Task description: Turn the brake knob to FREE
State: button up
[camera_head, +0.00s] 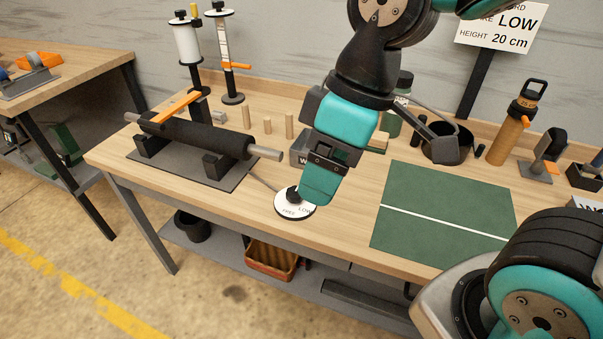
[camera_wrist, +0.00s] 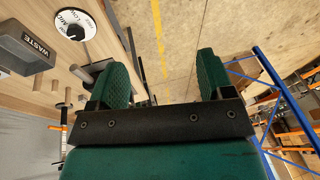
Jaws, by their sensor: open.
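The brake knob (camera_head: 293,194) is black and sits on a round white dial (camera_head: 290,209) near the bench's front edge. The knob (camera_wrist: 75,31) and dial (camera_wrist: 69,19) also show at the top left of the wrist view, with MID, LOW and FREE partly readable. I cannot tell for sure which word the knob points at. My gripper (camera_head: 318,190) appears just right of the knob and partly overlaps the dial in the head view. Its two green fingers (camera_wrist: 164,75) are apart with nothing between them.
A black roller (camera_head: 200,135) on a stand lies left of the dial. A WASTE box (camera_wrist: 25,48) is near it. Wooden pegs (camera_head: 267,122) stand behind. A green mat (camera_head: 440,245) lies right. A sign (camera_head: 500,28) reads LOW, HEIGHT 20 cm. Bare bench surrounds the dial's left side.

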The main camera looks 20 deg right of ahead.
jog(key=w+d+f+n+h+p, duration=0.1)
jog(key=w+d+f+n+h, duration=0.15)
jog(key=w+n, duration=0.8)
jog(key=n+h, duration=0.1)
jog(key=n, duration=0.4)
send_over(296, 191)
notch_tip(296, 191, down, 7)
notch_tip(296, 191, down, 17)
jog(key=p, duration=0.3)
jog(key=c, duration=0.9)
